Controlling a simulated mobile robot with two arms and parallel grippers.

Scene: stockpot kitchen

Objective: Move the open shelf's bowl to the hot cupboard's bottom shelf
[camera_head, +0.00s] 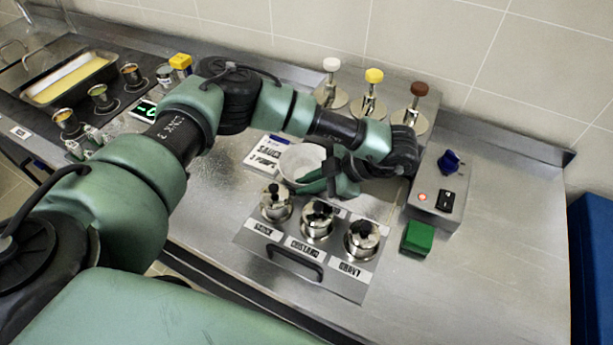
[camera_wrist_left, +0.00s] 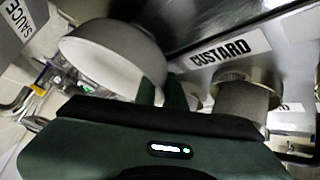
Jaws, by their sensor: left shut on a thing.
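A white bowl (camera_head: 299,160) is in the grip of my left gripper (camera_head: 312,182), above the steel counter in the head view. My gripper is shut on the bowl's near right side. In the left wrist view the bowl (camera_wrist_left: 112,50) is tilted in the picture, with the dark green fingers (camera_wrist_left: 162,97) at its lower right edge. My wrist hides part of the counter behind it. I cannot make out the open shelf or the hot cupboard in either view. My right gripper does not show.
Lidded pots labelled custard and gravy (camera_head: 318,222) sit in a steel plate in front of the bowl. Pump dispensers (camera_head: 371,97) stand behind my arm. A control box (camera_head: 440,190) and green block (camera_head: 417,237) are to the right. The counter's right end (camera_head: 510,240) is clear.

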